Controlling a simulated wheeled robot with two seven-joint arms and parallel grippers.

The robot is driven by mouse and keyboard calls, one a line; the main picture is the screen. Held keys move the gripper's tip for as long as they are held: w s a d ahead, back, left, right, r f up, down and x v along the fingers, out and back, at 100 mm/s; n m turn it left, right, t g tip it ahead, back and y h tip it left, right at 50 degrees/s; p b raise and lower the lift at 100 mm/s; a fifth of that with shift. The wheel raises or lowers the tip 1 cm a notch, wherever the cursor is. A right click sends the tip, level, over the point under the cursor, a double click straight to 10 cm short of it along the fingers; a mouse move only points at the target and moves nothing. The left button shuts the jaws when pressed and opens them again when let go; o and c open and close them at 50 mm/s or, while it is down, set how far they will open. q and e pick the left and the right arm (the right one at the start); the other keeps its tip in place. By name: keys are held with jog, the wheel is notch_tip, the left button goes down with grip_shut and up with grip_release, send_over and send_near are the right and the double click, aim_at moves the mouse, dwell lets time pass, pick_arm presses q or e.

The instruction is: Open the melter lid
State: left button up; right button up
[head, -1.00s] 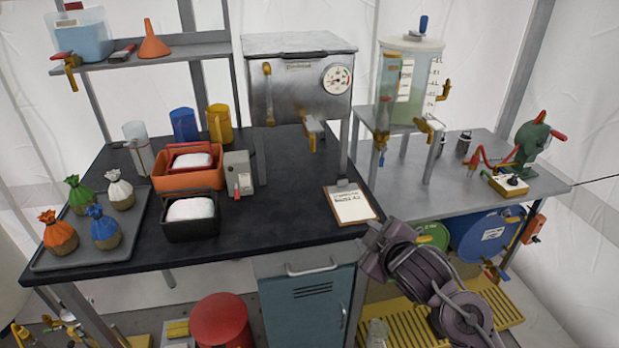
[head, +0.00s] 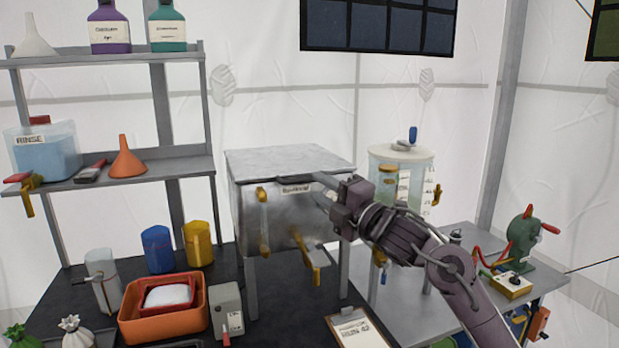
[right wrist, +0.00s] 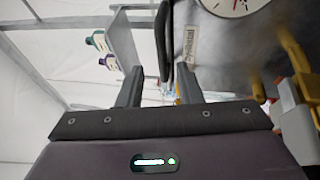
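A dark handle (head: 296,179) runs along the lid's front edge, above a small nameplate. My right gripper (head: 325,191) is open at the front right of the melter, close to the handle's right end, and hides the gauge in the head view. In the right wrist view the dark handle (right wrist: 165,45) shows between the two spread fingers (right wrist: 160,86); I cannot tell whether they touch it. My left gripper is out of view.
Yellow levers (head: 309,262) stick out from the melter's front. A clear tank (head: 402,170) stands to the right, behind my right arm. An orange tray (head: 150,325), cups and a grey box (head: 226,305) stand to the left. A clipboard (head: 355,330) lies in front.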

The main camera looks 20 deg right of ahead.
aim_at(307, 182)
jog(key=x, duration=0.3)
jog(key=shift+a+f+p, duration=0.1)
jog(key=shift+p, duration=0.25)
jog(key=shift+w+a, duration=0.15)
jog(key=shift+w, duration=0.2)
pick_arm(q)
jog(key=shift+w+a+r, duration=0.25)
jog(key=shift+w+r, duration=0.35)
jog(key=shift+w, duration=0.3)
pick_arm(e)
grip_shut()
